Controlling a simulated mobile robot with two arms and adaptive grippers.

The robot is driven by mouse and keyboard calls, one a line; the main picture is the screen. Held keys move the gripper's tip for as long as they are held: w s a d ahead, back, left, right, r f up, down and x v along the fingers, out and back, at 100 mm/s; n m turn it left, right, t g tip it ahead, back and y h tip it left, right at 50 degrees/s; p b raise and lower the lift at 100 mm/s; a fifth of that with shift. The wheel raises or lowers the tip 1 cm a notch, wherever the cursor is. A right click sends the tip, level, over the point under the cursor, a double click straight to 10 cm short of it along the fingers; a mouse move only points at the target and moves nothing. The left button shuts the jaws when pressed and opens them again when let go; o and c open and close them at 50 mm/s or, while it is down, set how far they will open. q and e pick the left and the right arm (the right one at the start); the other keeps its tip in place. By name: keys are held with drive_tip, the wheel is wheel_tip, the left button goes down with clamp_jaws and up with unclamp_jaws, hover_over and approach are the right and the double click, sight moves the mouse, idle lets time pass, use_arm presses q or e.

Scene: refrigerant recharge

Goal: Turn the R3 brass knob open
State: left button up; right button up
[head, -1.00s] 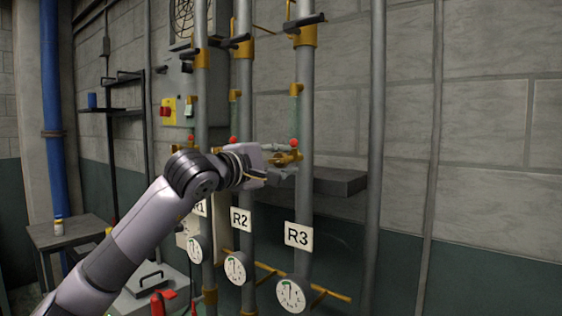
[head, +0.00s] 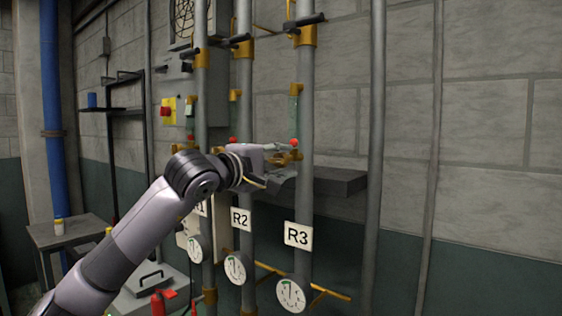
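The R3 pipe (head: 305,185) runs upright near the middle of the head view, with a white R3 label (head: 298,234) and a round gauge (head: 291,295) low on it. The R3 brass knob (head: 290,157) sits on the pipe's left side, just below a red ball (head: 294,143). My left gripper (head: 285,160) reaches in from the left at the knob's height, one finger above and one below, apart from each other. The fingers partly hide the knob, and I cannot tell whether they touch it. My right gripper is not in view.
The R2 pipe (head: 246,190) stands close behind my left wrist, with the R1 pipe beyond it. A dark shelf (head: 340,181) juts out right of R3. A brass lever valve (head: 305,35) is higher on R3. Open wall lies to the right.

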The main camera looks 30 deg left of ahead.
use_arm(q)
drive_tip(key=shift+o, duration=1.2)
drive_tip(key=shift+s+r, duration=0.1)
drive_tip(key=shift+s, duration=0.05)
drive_tip(key=s, duration=1.1)
drive_tip(key=shift+s+a, duration=0.4)
drive_tip(key=shift+a, duration=0.05)
drive_tip(key=shift+w, duration=0.1)
